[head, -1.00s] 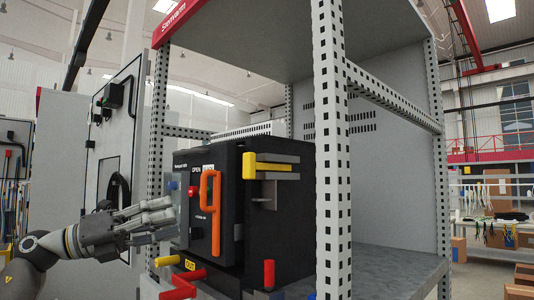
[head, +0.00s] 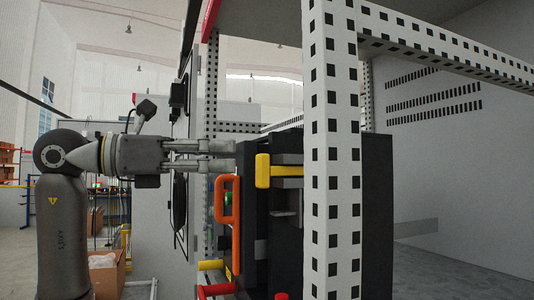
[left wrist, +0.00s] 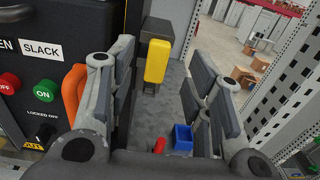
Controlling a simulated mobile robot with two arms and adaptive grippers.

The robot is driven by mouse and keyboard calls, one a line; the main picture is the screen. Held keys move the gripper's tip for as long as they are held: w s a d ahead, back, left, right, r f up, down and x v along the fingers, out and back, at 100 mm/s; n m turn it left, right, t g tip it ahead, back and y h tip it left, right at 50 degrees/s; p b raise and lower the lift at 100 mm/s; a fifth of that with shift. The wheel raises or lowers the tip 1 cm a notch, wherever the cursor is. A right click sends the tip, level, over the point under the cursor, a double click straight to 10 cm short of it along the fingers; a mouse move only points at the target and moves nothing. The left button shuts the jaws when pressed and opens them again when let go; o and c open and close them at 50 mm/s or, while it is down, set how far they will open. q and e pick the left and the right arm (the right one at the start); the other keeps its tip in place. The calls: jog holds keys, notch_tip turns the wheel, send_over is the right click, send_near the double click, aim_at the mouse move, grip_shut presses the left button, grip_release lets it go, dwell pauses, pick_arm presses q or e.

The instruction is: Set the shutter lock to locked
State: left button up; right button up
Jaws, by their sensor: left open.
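A black breaker unit (head: 255,225) stands on the cabinet shelf. A yellow lever (head: 263,171) sticks out from its side on a grey block. My left gripper (head: 235,155) is open beside the top of the unit, left of the yellow lever. In the left wrist view the yellow lever (left wrist: 157,61) shows between the open fingers, apart from them. An orange handle (head: 236,205) is on the unit's front, partly hidden by a finger in the left wrist view. No part is clearly marked as the shutter lock.
Red and green push buttons (left wrist: 43,94) are on the front. A blue bin (left wrist: 183,138) and a red part (left wrist: 159,146) show below the gripper. Yellow and red handles stick out low.

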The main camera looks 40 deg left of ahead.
aim_at(257, 158)
pick_arm(q)
jog(key=p+x, duration=0.1)
jog(key=x, duration=0.3)
jog(key=shift+r, duration=0.1)
jog(key=p+x, duration=0.1)
jog(key=x, duration=0.3)
jog(key=shift+w+d, duration=0.15)
jog(key=shift+c, duration=1.6)
jog(key=c, duration=0.5)
grip_shut()
pick_arm(e)
jog(key=shift+w+d+r, duration=0.1)
jog(key=shift+w+r, duration=0.2)
jog(key=shift+r, duration=0.35)
jog(key=shift+w+r, duration=0.3)
jog(key=shift+r, duration=0.3)
